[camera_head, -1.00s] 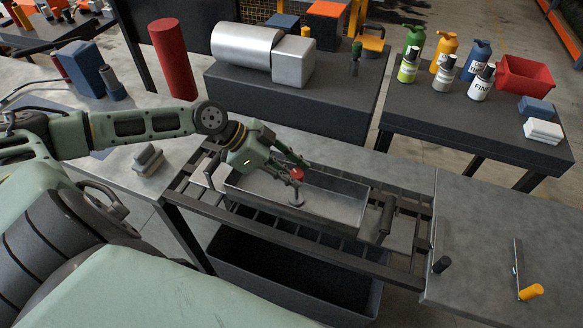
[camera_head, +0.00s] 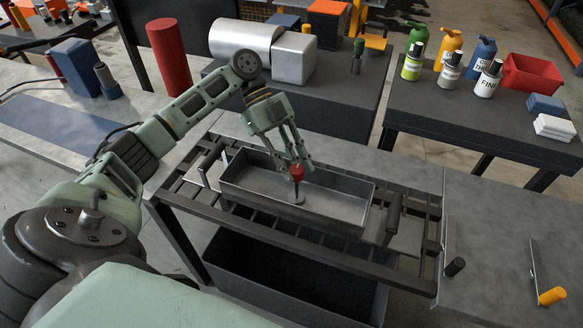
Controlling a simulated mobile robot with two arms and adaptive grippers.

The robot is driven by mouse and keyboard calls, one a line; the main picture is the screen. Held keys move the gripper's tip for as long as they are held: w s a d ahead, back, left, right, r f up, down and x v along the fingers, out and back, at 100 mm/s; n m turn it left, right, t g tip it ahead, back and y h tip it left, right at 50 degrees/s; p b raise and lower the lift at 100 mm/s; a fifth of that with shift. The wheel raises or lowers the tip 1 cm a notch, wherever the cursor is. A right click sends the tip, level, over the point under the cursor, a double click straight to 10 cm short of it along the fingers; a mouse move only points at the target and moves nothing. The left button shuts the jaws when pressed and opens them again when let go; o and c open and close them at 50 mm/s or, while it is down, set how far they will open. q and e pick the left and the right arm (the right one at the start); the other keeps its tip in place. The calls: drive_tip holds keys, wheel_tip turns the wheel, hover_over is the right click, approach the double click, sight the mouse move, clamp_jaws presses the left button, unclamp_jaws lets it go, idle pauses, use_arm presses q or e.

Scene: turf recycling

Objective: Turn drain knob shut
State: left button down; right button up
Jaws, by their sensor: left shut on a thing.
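The red drain knob (camera_head: 297,171) stands upright on a short grey stem inside a shallow metal tray (camera_head: 345,222). My left gripper (camera_head: 297,166) comes down from above, its fingers on both sides of the knob, shut on it. The fingers hide part of the knob's sides. The stem's foot (camera_head: 297,199) shows on the tray floor. My right gripper is not in view.
The tray rests on a slatted rack (camera_head: 412,208) with a dark bin (camera_head: 300,275) below. A side table (camera_head: 470,120) holds several bottles and a red bin (camera_head: 530,72). A black-handled lever (camera_head: 455,267) and a yellow-handled one (camera_head: 552,296) stand at right.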

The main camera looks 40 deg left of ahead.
use_arm(q)
drive_tip(key=shift+w+m+g, duration=0.1)
drive_tip(key=shift+m+g, duration=0.3)
drive_tip(key=shift+m, duration=0.1)
drive_tip(key=c, duration=1.5)
unclamp_jaws()
drive_tip(key=shift+c, duration=0.2)
drive_tip(key=v, duration=1.2)
drive_tip(key=shift+d+r, duration=0.1)
drive_tip(key=shift+r, duration=0.05)
